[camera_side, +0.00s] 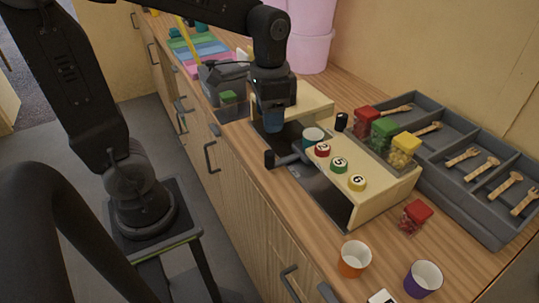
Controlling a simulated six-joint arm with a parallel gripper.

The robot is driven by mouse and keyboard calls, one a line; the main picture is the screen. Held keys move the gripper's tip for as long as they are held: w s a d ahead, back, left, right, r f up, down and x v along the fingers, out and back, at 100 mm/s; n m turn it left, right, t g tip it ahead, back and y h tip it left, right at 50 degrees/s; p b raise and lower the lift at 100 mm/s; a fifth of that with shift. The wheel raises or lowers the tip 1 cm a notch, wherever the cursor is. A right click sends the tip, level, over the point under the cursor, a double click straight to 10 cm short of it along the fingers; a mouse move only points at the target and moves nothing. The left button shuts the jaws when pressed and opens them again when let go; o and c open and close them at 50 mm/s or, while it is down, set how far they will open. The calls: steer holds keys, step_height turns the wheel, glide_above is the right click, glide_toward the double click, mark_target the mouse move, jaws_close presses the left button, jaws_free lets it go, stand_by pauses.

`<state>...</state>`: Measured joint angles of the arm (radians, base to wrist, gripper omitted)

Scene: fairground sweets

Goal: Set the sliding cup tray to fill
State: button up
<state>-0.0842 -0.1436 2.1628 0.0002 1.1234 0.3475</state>
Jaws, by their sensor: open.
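The sliding cup tray shows as a dark metal track (322,188) along the front of a wooden dispenser (375,192). A grey bar with a black knob (269,159) sticks out toward the counter's front edge. A teal cup (313,134) stands near the bar, at the dispenser's left end, partly hidden. My gripper (272,128) points down over the track's far-left end, left of the cup and beyond the knob. It is open; a blue part shows at its tip, and I cannot tell whether this is its fingers. Any fill marking is not readable.
Red, green and yellow numbered buttons (340,165) top the dispenser, with sweet boxes (383,132) behind. An orange cup (355,258), a purple cup (423,279) and a red-lidded box (415,216) stand at the front right. A grey divided tray (440,181) holds wooden utensils.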

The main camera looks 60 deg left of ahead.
mark_target(270, 152)
step_height(270, 152, down, 11)
steer(key=shift+f, duration=0.2)
stand_by(0.3)
jaws_close()
stand_by(0.4)
